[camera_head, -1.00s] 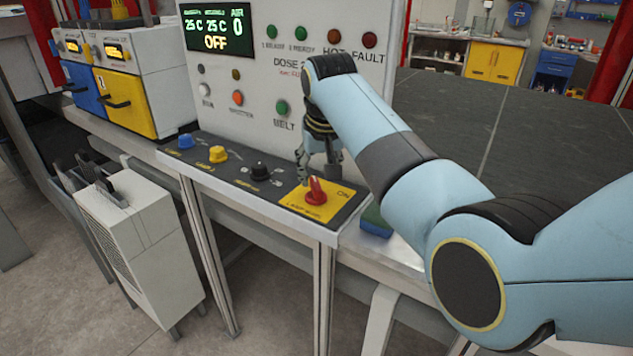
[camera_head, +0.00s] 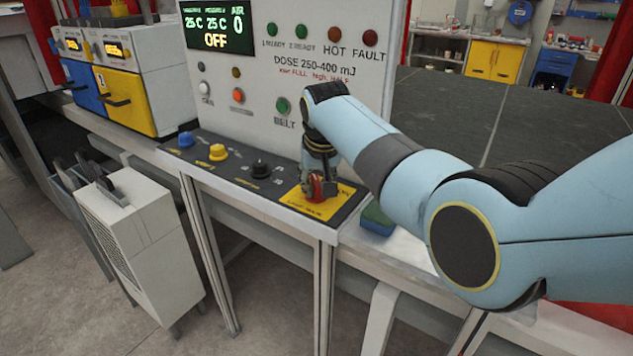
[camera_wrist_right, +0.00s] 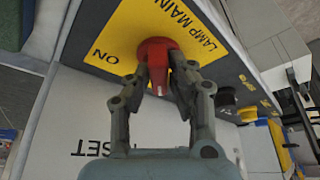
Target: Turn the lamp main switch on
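The red lamp main switch knob (camera_head: 317,188) sits on a yellow plate (camera_head: 343,200) at the right end of the sloping control strip. In the right wrist view, the knob (camera_wrist_right: 157,62) shows its grip bar pointing toward my gripper, with "ON" and "LAMP MAIN" on the plate. My right gripper (camera_head: 318,186) is down at the knob. In the right wrist view, the fingers of my right gripper (camera_wrist_right: 160,78) stand one on each side of the grip bar. I cannot tell whether both press on it. My left gripper is not in view.
Black (camera_head: 260,168), yellow (camera_head: 218,152) and blue (camera_head: 185,140) knobs sit left along the strip. The upright panel (camera_head: 345,65) with lamps and a display reading "OFF" (camera_head: 215,42) rises behind. A green and blue block (camera_head: 377,218) lies just right of the strip.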

